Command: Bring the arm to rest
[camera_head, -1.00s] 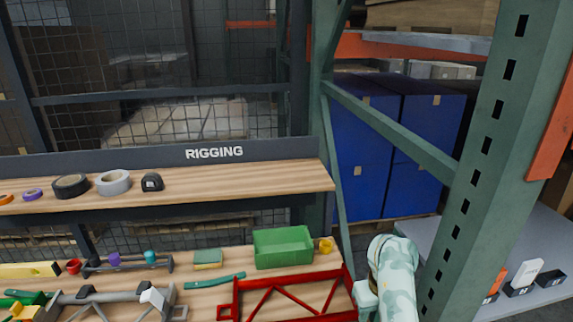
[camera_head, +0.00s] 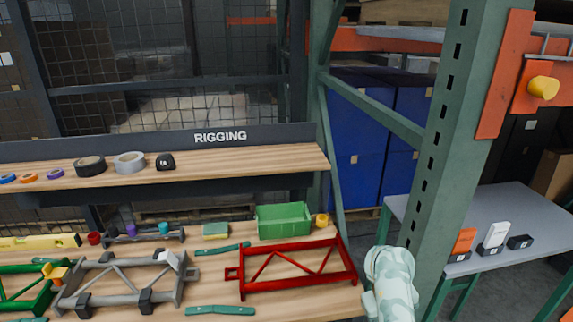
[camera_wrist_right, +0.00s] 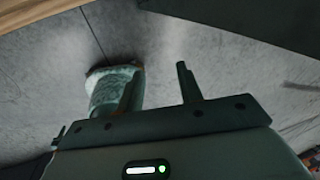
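My right arm (camera_head: 388,285) comes up at the bottom of the head view, right of the workbench, with a pale green mottled cover. Its gripper is outside the head view. In the right wrist view my right gripper (camera_wrist_right: 159,84) has its two dark fingers apart, with nothing between them. Bare grey floor (camera_wrist_right: 220,60) lies beyond the fingers. A mottled rounded part, which looks like my own body, shows behind the left finger. My left arm and gripper are in neither view.
The wooden workbench (camera_head: 215,290) holds a red frame (camera_head: 300,288), a grey frame (camera_head: 85,287), a green bin (camera_head: 284,220) and small parts. A tape shelf (camera_head: 230,163) stands behind. A green rack post (camera_head: 445,130) rises beside my arm; a grey table (camera_head: 495,215) stands right.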

